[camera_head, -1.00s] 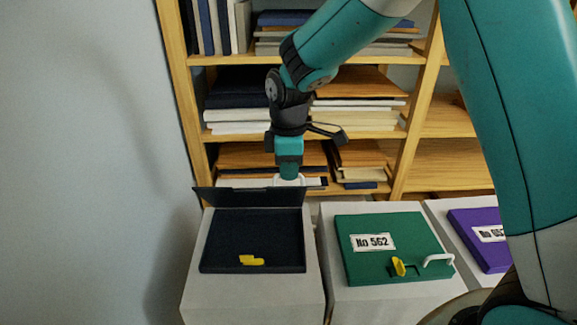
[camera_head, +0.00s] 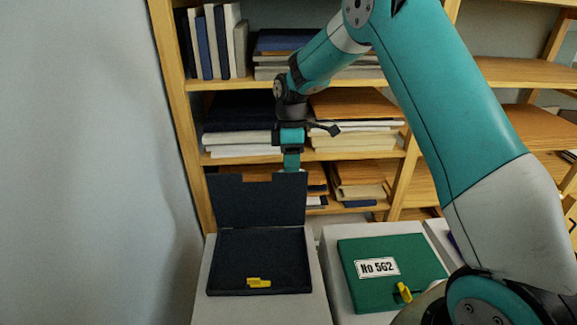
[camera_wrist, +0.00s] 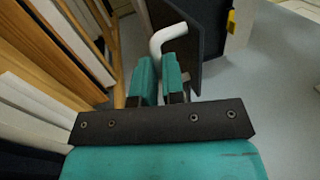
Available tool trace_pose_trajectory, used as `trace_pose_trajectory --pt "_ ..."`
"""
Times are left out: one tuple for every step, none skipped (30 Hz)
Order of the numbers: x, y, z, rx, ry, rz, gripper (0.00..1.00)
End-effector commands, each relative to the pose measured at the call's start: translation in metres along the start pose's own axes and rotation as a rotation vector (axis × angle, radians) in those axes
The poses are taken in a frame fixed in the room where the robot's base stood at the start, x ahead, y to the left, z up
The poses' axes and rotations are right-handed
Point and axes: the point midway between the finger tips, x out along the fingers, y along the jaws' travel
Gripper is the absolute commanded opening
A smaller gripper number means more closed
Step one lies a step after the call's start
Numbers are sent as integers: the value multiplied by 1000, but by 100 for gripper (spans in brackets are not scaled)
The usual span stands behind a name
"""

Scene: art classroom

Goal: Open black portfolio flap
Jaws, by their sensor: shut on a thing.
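The black portfolio stands on a pale plinth, its dark base (camera_head: 232,266) lying flat with a yellow latch piece (camera_head: 258,282) near the front edge. Its flap (camera_head: 258,205) is swung up from the back edge and stands raised, notched at the top, inner face toward the head camera. In the wrist view the flap (camera_wrist: 208,42) is a dark panel beyond the fingers. My gripper (camera_head: 291,165) is behind the flap's upper right edge, its tips partly hidden. In the wrist view my gripper (camera_wrist: 160,80) is shut on the flap's white handle (camera_wrist: 165,40).
A green portfolio (camera_head: 385,285) labelled No 562, with a yellow latch, lies on a plinth (camera_head: 330,255) to the right. A wooden shelf (camera_head: 196,152) with books and paper stacks stands close behind. A bare wall (camera_head: 85,160) is at the left.

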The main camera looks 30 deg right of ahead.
Motion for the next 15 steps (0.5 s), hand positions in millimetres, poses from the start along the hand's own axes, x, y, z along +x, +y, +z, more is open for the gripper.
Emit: trace_pose_trajectory --pt "8 -1 1 1 -6 -13 0" --pt "9 -1 0 0 -7 -14 0" --pt "9 -1 -1 -2 -8 -15 0" --pt "10 -1 -1 -2 -8 -15 0" --pt "10 -1 -1 -3 -8 -16 0" --pt "10 -1 -2 -4 -9 -16 0" --pt "10 -2 -2 -5 -9 -16 0" --pt "10 -2 -2 -5 -9 -17 0" --pt "10 -2 -3 -6 -10 -17 0" --pt "11 -2 -3 -6 -10 -17 0" --pt "11 -2 -3 -6 -10 -17 0" --pt "11 -2 -3 -6 -10 -18 0" --pt "11 -2 -3 -6 -10 -18 0" --pt "11 -2 -3 -6 -10 -18 0" --pt "11 -2 -3 -6 -10 -18 0"
